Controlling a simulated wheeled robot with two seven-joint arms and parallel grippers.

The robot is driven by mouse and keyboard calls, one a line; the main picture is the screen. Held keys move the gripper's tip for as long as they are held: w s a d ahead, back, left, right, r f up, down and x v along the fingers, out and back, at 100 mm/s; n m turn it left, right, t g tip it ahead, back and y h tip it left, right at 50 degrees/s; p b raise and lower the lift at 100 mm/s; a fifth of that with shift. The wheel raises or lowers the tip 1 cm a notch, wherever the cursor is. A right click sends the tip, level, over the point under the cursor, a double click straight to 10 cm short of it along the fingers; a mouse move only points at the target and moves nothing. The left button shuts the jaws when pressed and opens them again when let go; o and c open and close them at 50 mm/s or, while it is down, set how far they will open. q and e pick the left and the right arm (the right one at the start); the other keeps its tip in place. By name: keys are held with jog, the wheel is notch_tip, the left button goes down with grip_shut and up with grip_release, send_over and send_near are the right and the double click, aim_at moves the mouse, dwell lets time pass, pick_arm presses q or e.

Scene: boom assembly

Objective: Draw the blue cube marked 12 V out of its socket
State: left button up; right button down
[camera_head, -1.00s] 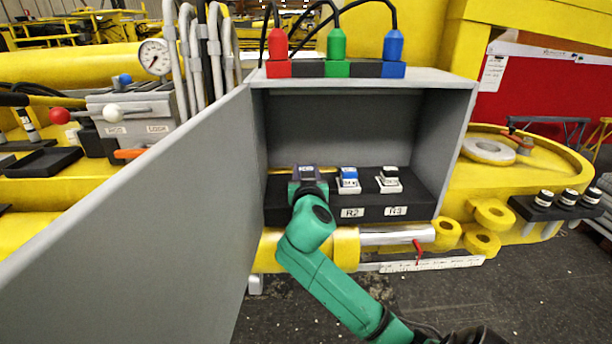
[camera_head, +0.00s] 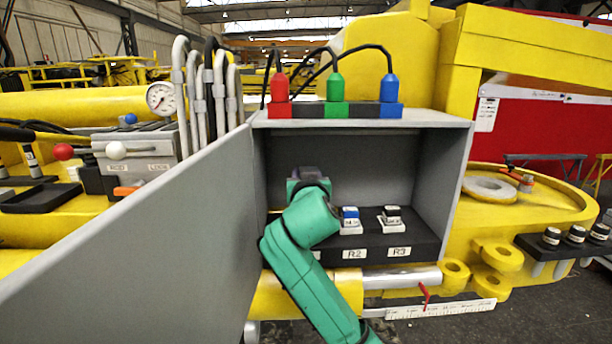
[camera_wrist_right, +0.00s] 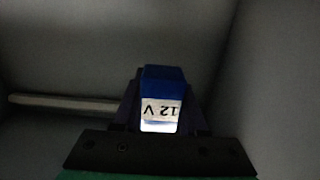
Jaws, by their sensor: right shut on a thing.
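My right gripper (camera_head: 308,174) is inside the open grey box, at its left side and above the level of the black socket block (camera_head: 400,249). In the wrist view, the right gripper (camera_wrist_right: 160,115) is shut on the blue cube (camera_wrist_right: 162,78), whose white label reads 12 V upside down. No socket shows around the cube there. In the head view the cube is hidden behind the gripper, and my green wrist covers the left part of the block. My left gripper is not in view.
A blue-topped cube (camera_head: 350,212) sits at R2 and a black-topped one (camera_head: 392,212) at R3. The grey box door (camera_head: 140,245) stands open on the left. The box's grey walls surround the gripper; red, green and blue plugs (camera_head: 335,88) stand on its roof.

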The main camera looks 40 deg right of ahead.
jog(key=f+b+v, duration=0.1)
jog(key=b+v, duration=0.3)
jog(key=v, duration=1.1)
jog(key=shift+r, duration=0.1)
